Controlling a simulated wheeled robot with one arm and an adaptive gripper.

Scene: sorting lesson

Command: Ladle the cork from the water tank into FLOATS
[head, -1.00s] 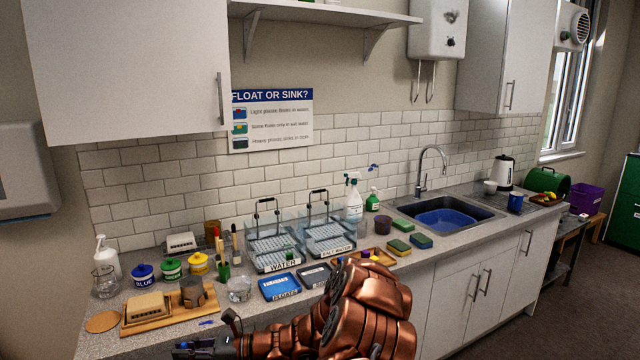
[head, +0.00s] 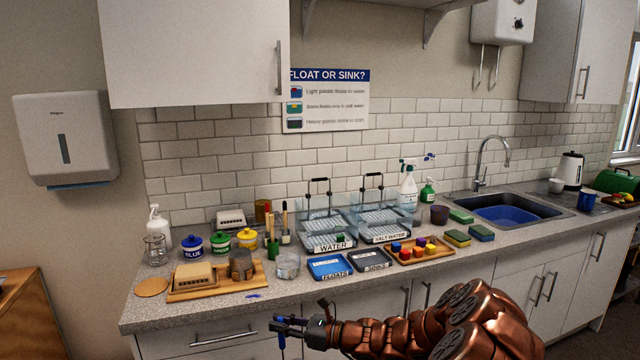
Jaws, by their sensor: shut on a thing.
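The water tank (head: 313,228) is a clear tank with a WATER label, a tray inside and a black-topped handle, at the back of the counter. A small green block (head: 340,238) shows at its right side. I cannot make out the cork. The blue FLOATS tray (head: 328,268) lies in front of the tank, beside the dark SINKS tray (head: 369,261). My gripper (head: 279,323) is in front of the counter edge, low in the head view and below the FLOATS tray. It is shut on a thin blue thing that hangs down; whether this is the ladle is unclear.
The salt water tank (head: 380,218) stands right of the water tank. A wooden tray of coloured blocks (head: 418,252), a glass bowl (head: 288,265) and a wooden board (head: 215,285) crowd the counter. A small blue item (head: 253,296) lies near the front edge.

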